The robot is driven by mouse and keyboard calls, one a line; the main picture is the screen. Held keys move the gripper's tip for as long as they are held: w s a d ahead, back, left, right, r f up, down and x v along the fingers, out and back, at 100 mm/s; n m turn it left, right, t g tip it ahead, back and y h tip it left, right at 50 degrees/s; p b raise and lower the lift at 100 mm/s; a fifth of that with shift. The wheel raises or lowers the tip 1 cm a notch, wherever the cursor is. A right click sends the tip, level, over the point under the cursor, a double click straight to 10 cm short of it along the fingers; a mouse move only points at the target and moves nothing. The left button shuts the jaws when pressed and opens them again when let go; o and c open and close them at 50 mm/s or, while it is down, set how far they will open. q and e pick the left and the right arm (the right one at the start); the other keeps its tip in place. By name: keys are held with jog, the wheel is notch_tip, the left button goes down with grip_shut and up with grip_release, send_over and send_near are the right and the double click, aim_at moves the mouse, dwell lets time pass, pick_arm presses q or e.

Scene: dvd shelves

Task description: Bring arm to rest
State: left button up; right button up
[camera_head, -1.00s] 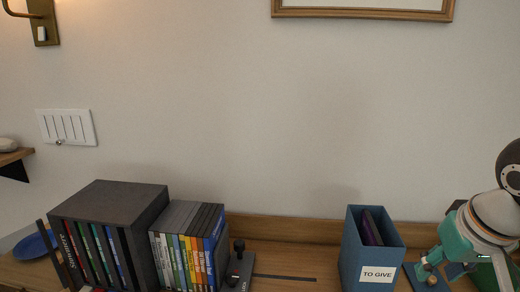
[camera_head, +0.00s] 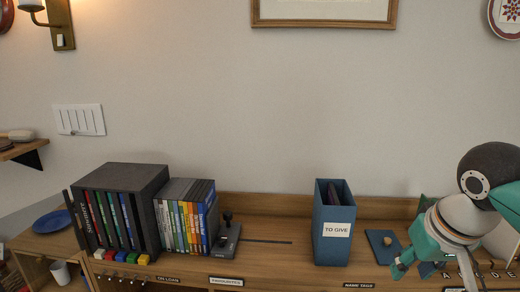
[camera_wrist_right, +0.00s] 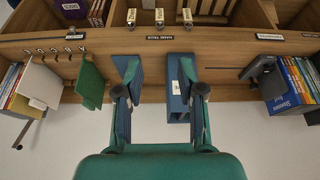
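My right arm comes in at the right edge of the head view. Its teal gripper (camera_head: 402,264) hangs near the shelf top, to the right of the blue "TO GIVE" box (camera_head: 333,249). In the right wrist view the two fingers of the gripper (camera_wrist_right: 160,92) stand wide apart with nothing between them. The blue box (camera_wrist_right: 179,75) lies beyond one finger, and a flat blue piece (camera_wrist_right: 128,68) lies beyond the other. My left gripper is not in view.
A dark case (camera_head: 119,180) of DVDs and a row of DVDs (camera_head: 186,228) stand at the left. A dark bookend (camera_head: 226,240) is beside them. A blue plate (camera_head: 52,221) lies far left.

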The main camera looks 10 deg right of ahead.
jog(key=w+a+f+n+g+y, duration=0.1)
jog(key=w+a+f, duration=0.25)
jog(key=f, duration=0.45)
jog(key=w+a+f+n+y, duration=0.1)
jog(key=w+a+f, duration=0.25)
jog(key=f, duration=0.45)
jog(key=w+a+f+n+g+y, duration=0.15)
jog(key=a+f, duration=0.25)
jog(key=f, duration=0.5)
jog(key=s+a+f+m+y, duration=0.1)
jog(key=s+a+f, duration=0.15)
jog(key=f, duration=0.55)
jog(key=s+a+f, duration=0.2)
jog(key=a+f, duration=0.2)
jog(key=f, duration=0.5)
jog(key=s+a+f+m+g, duration=0.1)
jog(key=s+a+f, duration=0.2)
jog(key=s+f, duration=0.6)
jog(key=shift+s+f+y, duration=0.35)
jog(key=shift+s, duration=0.75)
jog(key=shift+m, duration=0.25)
